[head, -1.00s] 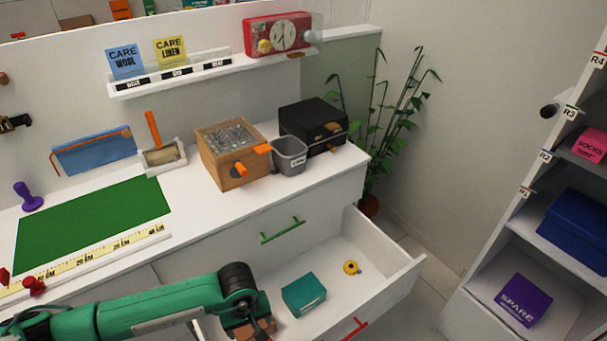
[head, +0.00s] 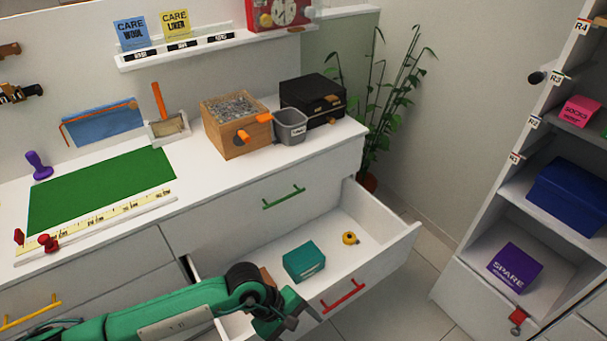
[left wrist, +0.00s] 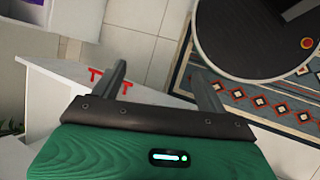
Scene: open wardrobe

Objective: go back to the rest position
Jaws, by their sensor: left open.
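My left arm reaches in from the left in the head view, and its green gripper (head: 288,325) is at the bottom, overlapping the open drawer's front. In the left wrist view the two dark fingers of my left gripper (left wrist: 163,82) are spread with nothing between them. The open white drawer (head: 372,232) holds a teal box (head: 304,262), a yellow round item (head: 350,238) and a brown piece (head: 267,276) partly hidden by my wrist. My right gripper is in neither view.
The dresser top holds a green mat (head: 100,190), a wooden box (head: 236,128), a grey bin (head: 290,127) and a black box (head: 313,98). A shelf unit with a purple box (head: 515,266) stands right. Floor (head: 400,300) between is clear. A patterned rug (left wrist: 265,108) shows below.

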